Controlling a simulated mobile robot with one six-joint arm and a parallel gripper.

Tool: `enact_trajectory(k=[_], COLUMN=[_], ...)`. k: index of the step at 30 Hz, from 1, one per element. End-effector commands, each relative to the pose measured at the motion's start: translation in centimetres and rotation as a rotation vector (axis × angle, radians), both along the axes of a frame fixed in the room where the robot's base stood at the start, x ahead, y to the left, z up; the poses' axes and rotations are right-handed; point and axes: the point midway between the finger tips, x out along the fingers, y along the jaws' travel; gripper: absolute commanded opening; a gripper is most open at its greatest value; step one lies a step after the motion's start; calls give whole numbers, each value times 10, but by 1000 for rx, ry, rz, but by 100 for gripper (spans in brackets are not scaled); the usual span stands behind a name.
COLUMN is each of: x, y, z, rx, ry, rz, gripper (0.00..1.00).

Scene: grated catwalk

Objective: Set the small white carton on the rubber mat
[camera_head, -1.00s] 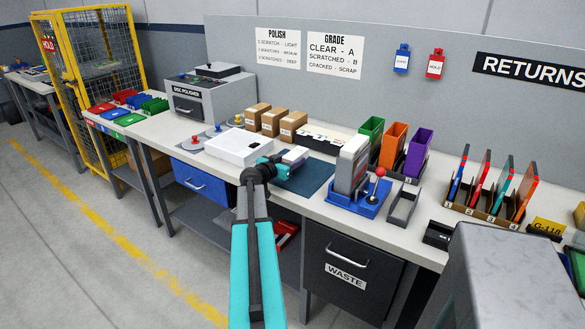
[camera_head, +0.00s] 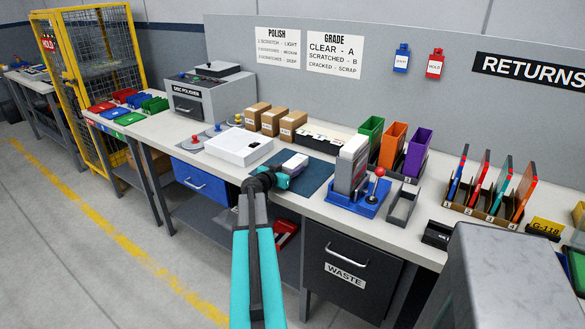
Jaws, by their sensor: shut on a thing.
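The small white carton (camera_head: 296,162) is at the left part of the dark blue rubber mat (camera_head: 316,177) on the bench. My gripper (camera_head: 287,172) reaches in from the front, its teal end against the near side of the carton, and is shut on it. The fingertips are partly hidden by the arm and the carton. I cannot tell whether the carton's underside touches the mat.
A white box-shaped device (camera_head: 240,147) stands left of the mat. A blue-based press with a red-knobbed lever (camera_head: 357,180) stands close on the right. Brown boxes (camera_head: 272,122) and a white-labelled dark tray (camera_head: 326,138) are behind. Some bare mat lies right of the carton.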

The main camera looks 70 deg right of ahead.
Motion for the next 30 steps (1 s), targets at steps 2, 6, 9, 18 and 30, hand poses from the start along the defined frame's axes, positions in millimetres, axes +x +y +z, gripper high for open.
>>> enact_trajectory(k=[2, 6, 9, 18, 30], x=[0, 0, 0, 0, 2], y=[0, 0, 0, 0, 6], z=[0, -2, -2, -1, 1], rx=[0, -1, 0, 0, 0], ry=[0, 0, 0, 0, 0], rz=[0, 0, 0, 0, 2], gripper=[16, 16, 42, 59, 59])
